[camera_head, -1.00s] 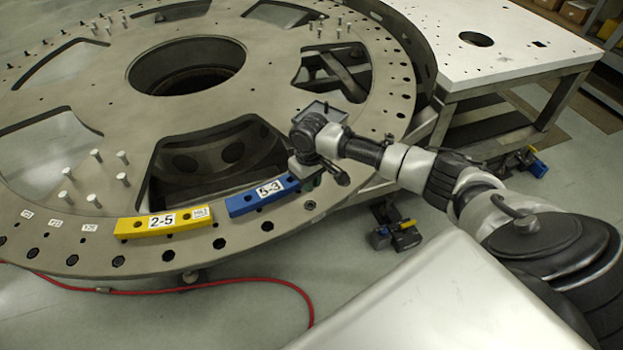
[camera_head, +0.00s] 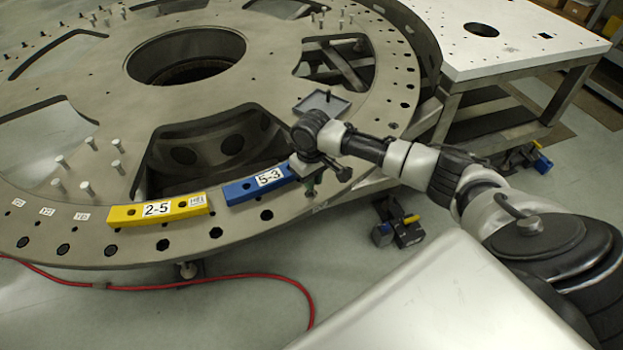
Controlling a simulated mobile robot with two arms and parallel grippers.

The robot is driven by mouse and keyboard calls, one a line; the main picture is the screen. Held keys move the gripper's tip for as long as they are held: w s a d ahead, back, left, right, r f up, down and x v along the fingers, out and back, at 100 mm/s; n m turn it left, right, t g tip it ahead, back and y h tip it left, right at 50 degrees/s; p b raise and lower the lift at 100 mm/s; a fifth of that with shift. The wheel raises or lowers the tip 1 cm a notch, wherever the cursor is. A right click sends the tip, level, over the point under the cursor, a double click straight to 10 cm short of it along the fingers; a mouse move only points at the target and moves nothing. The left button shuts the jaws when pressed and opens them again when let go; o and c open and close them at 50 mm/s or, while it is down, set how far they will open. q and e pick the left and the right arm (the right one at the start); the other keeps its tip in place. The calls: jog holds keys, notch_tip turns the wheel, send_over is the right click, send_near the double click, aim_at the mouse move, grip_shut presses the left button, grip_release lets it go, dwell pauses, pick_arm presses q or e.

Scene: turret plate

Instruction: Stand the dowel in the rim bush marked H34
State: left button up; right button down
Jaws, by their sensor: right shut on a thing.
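My right gripper (camera_head: 309,183) is over the front rim of the turret plate (camera_head: 285,206), just right of the blue bar. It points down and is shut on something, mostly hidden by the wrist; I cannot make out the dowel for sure. A small dark green patch shows under the wrist. Dark holes or bushes line the rim, such as a rim hole (camera_head: 217,232) in front of the bars. Small white labels (camera_head: 47,211) sit on the rim at the left, too small to read. I cannot pick out the bush marked H34. My left gripper is out of view.
A yellow bar (camera_head: 183,209) marked 2-5 and a blue bar (camera_head: 237,191) marked 5-3 lie along the rim. A grey tray (camera_head: 322,103) sits behind my wrist. Several upright pins (camera_head: 88,188) stand at left. A white table (camera_head: 520,40) stands at back right.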

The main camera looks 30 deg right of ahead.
jog(key=shift+f, duration=0.3)
jog(key=shift+f+b, duration=0.55)
jog(key=shift+f, duration=0.65)
jog(key=c, duration=1)
grip_release()
jog(key=shift+c, duration=0.2)
notch_tip(320, 180, up, 11)
jog(key=shift+f+b, duration=0.1)
jog(key=shift+b, duration=0.45)
